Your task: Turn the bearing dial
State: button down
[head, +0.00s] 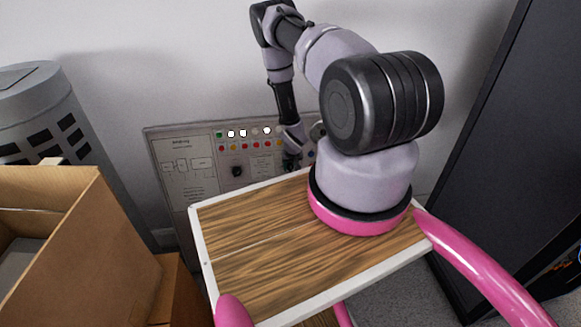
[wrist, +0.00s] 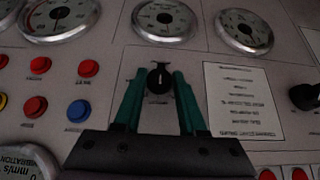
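In the wrist view a small black dial knob (wrist: 159,78) with a light pointer mark sits on the grey panel, with small marks around it; its label is too blurred to read. My gripper (wrist: 160,74) has two teal fingers, apart, one on each side of this knob. Thin gaps seem to show beside the knob, and I see no clear contact. In the head view the upright control panel (head: 178,181) stands against the wall, and my gripper (head: 291,162) is at its right part, small and partly hidden by my arm.
Round gauges (wrist: 165,18), red and blue buttons (wrist: 88,68), a printed label (wrist: 240,100) and another black knob (wrist: 305,96) surround the dial. A cardboard box (head: 70,250) and a grey cylinder (head: 55,120) stand left; a dark cabinet (head: 500,140) stands right.

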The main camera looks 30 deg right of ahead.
jog(key=h, duration=0.1)
jog(key=a+n+h, duration=0.1)
jog(key=shift+h, duration=0.3)
jog(key=n+h, duration=0.1)
jog(key=h, duration=0.1)
jog(key=n+g+h, duration=0.1)
jog(key=h, duration=0.1)
jog(key=shift+w+a+f+n+h, duration=0.1)
jog(key=shift+f+n+h, duration=0.1)
jog(key=shift+n+h, duration=0.1)
dwell(0.6)
jog(key=shift+c, duration=2.4)
grip_release()
jog(key=shift+a, duration=0.1)
jog(key=v, duration=1)
jog(key=shift+a, duration=0.3)
